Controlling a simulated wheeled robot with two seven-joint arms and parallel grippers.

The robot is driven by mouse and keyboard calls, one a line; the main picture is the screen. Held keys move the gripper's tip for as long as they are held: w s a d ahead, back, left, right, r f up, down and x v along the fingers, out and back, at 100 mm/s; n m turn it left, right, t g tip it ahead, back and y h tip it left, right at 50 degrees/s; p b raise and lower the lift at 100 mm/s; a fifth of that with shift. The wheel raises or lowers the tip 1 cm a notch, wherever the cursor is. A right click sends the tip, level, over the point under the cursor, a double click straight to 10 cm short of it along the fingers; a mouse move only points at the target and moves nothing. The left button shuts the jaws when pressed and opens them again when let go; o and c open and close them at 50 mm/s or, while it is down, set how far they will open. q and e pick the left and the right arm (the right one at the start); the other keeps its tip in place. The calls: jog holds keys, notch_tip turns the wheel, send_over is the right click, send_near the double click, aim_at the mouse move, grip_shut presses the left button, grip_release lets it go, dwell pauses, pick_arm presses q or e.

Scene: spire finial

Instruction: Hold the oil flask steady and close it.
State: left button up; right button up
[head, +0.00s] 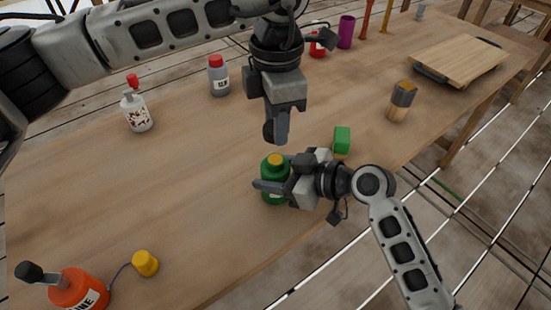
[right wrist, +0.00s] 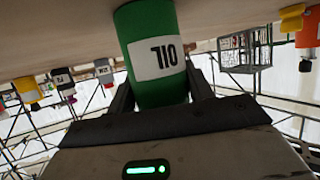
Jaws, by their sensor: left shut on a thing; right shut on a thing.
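The green oil flask (head: 269,185) stands upright on the table, with a small yellow top (head: 275,159). My right gripper (head: 270,187) is shut around its body from the right. In the right wrist view the flask (right wrist: 165,90) appears upside down between the fingers, its white OIL label facing the camera. My left gripper (head: 276,132) points down above the flask, its fingertips a little above the yellow top. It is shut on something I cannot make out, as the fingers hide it. Whether the yellow top is a cap or the neck is unclear.
A green block-like thing (head: 342,140) stands right of the flask, close to my right wrist. A wooden-and-grey cylinder (head: 402,102), a white bottle (head: 136,112) and a grey bottle (head: 218,76) stand farther off.

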pick_arm(q)
send_over(276, 160)
jog(key=shift+w+d+f, duration=0.1)
jog(key=shift+w+f, duration=0.05)
jog(key=shift+f, duration=2)
jog(key=shift+f, duration=0.9)
jog(key=shift+f, duration=0.55)
jog(key=m, duration=1.2)
jog(key=shift+m, duration=0.3)
jog(key=m, duration=0.4)
